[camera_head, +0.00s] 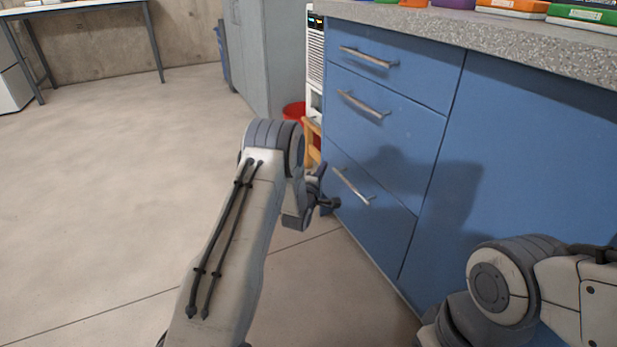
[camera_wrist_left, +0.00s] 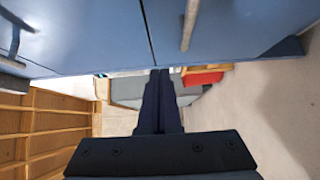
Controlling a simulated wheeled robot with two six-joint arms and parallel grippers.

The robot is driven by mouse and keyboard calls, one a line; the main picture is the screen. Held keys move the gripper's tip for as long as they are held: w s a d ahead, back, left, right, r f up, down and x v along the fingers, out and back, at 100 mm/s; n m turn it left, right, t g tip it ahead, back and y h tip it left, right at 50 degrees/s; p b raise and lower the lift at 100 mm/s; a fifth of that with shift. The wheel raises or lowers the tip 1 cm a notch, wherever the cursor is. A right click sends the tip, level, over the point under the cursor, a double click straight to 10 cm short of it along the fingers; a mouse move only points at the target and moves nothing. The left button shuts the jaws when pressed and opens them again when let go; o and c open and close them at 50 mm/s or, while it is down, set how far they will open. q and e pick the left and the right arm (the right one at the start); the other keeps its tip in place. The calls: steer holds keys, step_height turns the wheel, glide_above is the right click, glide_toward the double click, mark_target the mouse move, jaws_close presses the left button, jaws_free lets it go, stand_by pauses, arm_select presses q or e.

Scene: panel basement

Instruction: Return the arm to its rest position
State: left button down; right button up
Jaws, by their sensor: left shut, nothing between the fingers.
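My left arm comes up from the bottom middle of the head view. Its gripper (camera_head: 328,188) is beside the blue drawer front, close to the lowest drawer handle (camera_head: 352,186); I cannot tell whether it touches. In the left wrist view the two dark fingers (camera_wrist_left: 160,103) lie together, shut, with nothing held. Part of my right arm shows at the lower right of the head view; its gripper is out of the picture.
The blue cabinet (camera_head: 400,150) has shut drawers and a speckled worktop (camera_head: 450,27) with colourful boxes on it. A red bin (camera_head: 294,111) and a wooden piece (camera_head: 311,142) stand behind my left wrist. A grey locker (camera_head: 268,50) is further back. Open floor (camera_head: 120,190) lies left.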

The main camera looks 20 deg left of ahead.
arm_select(q)
steer(key=s+p, duration=0.3)
steer(key=s, duration=0.4)
steer(key=s+d+r+m+g+h+p, duration=0.1)
steer(key=d+r+m+g+p, duration=0.1)
steer(key=d+r+m, duration=0.35)
steer(key=d+r+m+g+h+p, duration=0.2)
steer(key=d+r+g, duration=0.1)
steer(key=d, duration=0.5)
steer(key=s+d+r+m+g+h+p, duration=0.1)
steer(key=s+d+r+m+g, duration=0.15)
steer(key=s+d, duration=0.3)
steer(key=s+d+r+m+g+p, duration=0.2)
steer(key=s+d+r+m, duration=0.2)
steer(key=s+d, duration=0.15)
steer(key=s+r+m+g+y+p, duration=0.15)
steer(key=s+r+m+g, duration=0.35)
steer(key=s, duration=1.1)
steer(key=s+r+m+g+p, duration=0.4)
steer(key=s+m, duration=0.4)
steer(key=s, duration=0.7)
step_height(320, 180, up, 38)
steer(key=p, duration=3.6)
steer(key=shift+d+n+p, duration=0.3)
steer(key=shift+n+p, duration=0.05)
steer(key=shift+n, duration=0.05)
arm_select(e)
step_height(320, 180, up, 53)
steer(key=shift+r, duration=0.2)
